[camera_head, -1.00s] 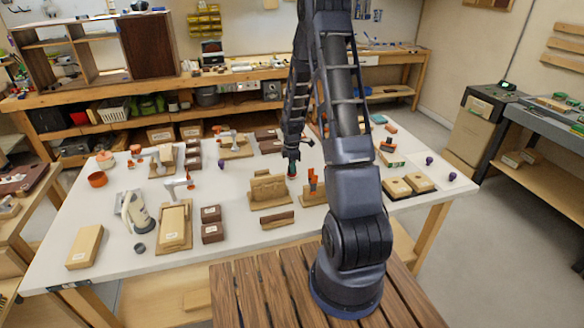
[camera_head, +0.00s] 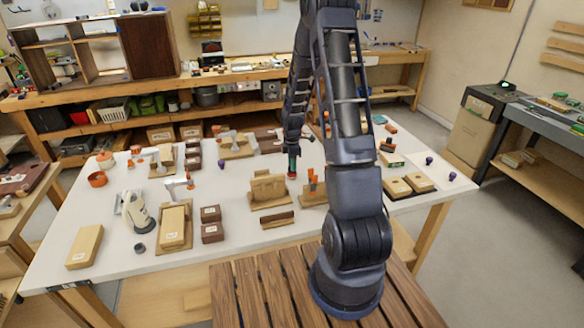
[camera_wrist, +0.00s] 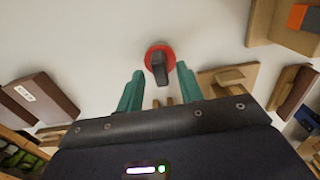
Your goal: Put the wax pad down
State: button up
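The wax pad is a round red disc (camera_wrist: 149,51) with a dark upright handle (camera_wrist: 160,70), seen on the white tabletop in the wrist view. My gripper (camera_wrist: 160,72) has green fingers spread on either side of the handle, with a clear gap on both sides. It holds nothing. In the head view my gripper (camera_head: 292,160) is above the table's middle, and the small red pad (camera_head: 292,175) shows right under its fingertips, just behind the upright wooden stand. How much height lies between fingertips and pad is hard to tell.
A wooden stand (camera_head: 268,186) is close in front and left of the pad, with a dark brown block (camera_head: 277,219) nearer. A wooden holder with orange tools (camera_head: 312,190) stands to the right. Brown blocks (camera_head: 211,223) lie further left. Bare tabletop (camera_head: 235,180) shows left of the stand.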

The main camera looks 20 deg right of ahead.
jog(key=s+r+m+t, duration=0.1)
jog(key=s+r+m, duration=0.15)
jog(key=r, duration=0.75)
jog(key=s+r+m, duration=0.2)
jog(key=s+r, duration=0.2)
jog(key=r, duration=0.7)
jog(key=s+r+m+t, duration=0.1)
jog(key=s+r+m, duration=0.3)
jog(key=s, duration=0.5)
jog(key=s+a+r+m+t, duration=0.1)
jog(key=s+r+m, duration=0.4)
jog(key=s, duration=0.4)
jog(key=s+a+r+m+t, duration=0.1)
jog(key=s+r+m, duration=0.3)
jog(key=s, duration=0.5)
notch_tip(320, 180, up, 2)
jog(key=shift+s+t, duration=0.3)
jog(key=shift+m, duration=0.25)
